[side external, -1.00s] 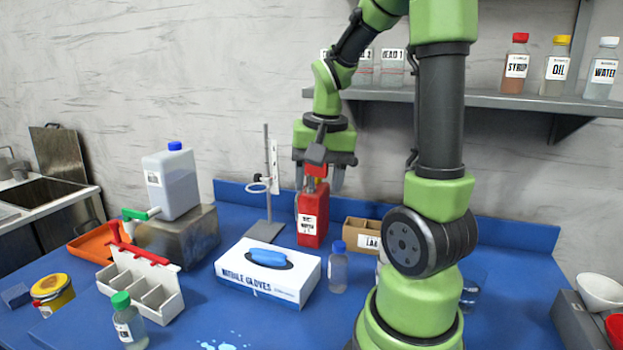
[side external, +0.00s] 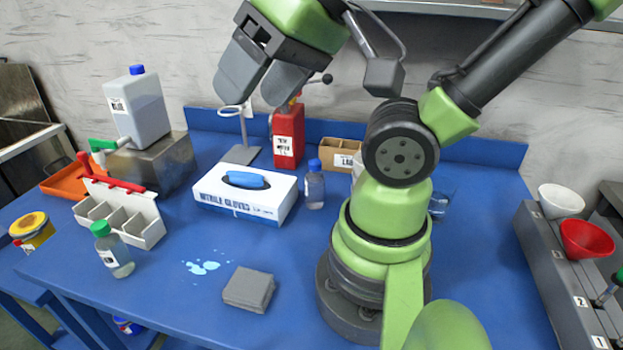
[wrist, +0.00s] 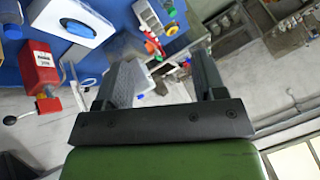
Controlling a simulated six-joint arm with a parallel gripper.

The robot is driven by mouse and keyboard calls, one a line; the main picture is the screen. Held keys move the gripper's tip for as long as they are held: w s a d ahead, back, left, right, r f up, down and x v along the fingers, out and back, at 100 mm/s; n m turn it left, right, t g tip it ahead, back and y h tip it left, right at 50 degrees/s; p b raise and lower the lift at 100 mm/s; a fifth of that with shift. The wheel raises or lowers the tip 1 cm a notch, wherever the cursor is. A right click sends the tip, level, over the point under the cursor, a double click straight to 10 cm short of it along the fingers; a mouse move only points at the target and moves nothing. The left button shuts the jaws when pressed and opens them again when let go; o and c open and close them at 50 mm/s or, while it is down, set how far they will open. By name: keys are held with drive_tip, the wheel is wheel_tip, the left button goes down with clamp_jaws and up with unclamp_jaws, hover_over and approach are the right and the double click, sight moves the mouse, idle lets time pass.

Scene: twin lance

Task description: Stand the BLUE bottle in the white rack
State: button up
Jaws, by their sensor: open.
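The blue-capped clear bottle (side external: 315,188) stands upright on the blue table, just right of the glove box. The white rack (side external: 153,228) stands at the left of the table; its visible compartments look empty and a red piece lies across its top. The rack also shows at the top of the wrist view (wrist: 147,19). My gripper (side external: 252,97) is open and empty, high above the table's back, left of and apart from the bottle. Its two fingers also show in the wrist view (wrist: 163,65).
A green-capped bottle (side external: 114,252) stands in front of the rack. The glove box (side external: 245,196) lies between rack and blue-capped bottle. A red can (side external: 288,140) and ring stand (side external: 241,153) are behind. A blue puddle (side external: 202,267) and grey cloth (side external: 249,289) lie in front.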

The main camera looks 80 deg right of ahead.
drive_tip(key=w+d+f+n+g+h, duration=0.2)
drive_tip(key=d+f+n+g+h, duration=0.4)
drive_tip(key=d+f+g, duration=0.3)
drive_tip(key=n+g+h, duration=0.4)
drive_tip(key=n+h, duration=0.4)
drive_tip(key=n, duration=0.2)
approach(312, 168)
drive_tip(key=d+f, duration=0.1)
drive_tip(key=d, duration=0.2)
drive_tip(key=shift+n, duration=0.3)
drive_tip(key=x, duration=0.6)
drive_tip(key=s+x, duration=0.1)
drive_tip(key=x, duration=0.3)
drive_tip(key=shift+a+f, duration=0.1)
drive_tip(key=shift+a, duration=0.05)
drive_tip(key=c, duration=1.1)
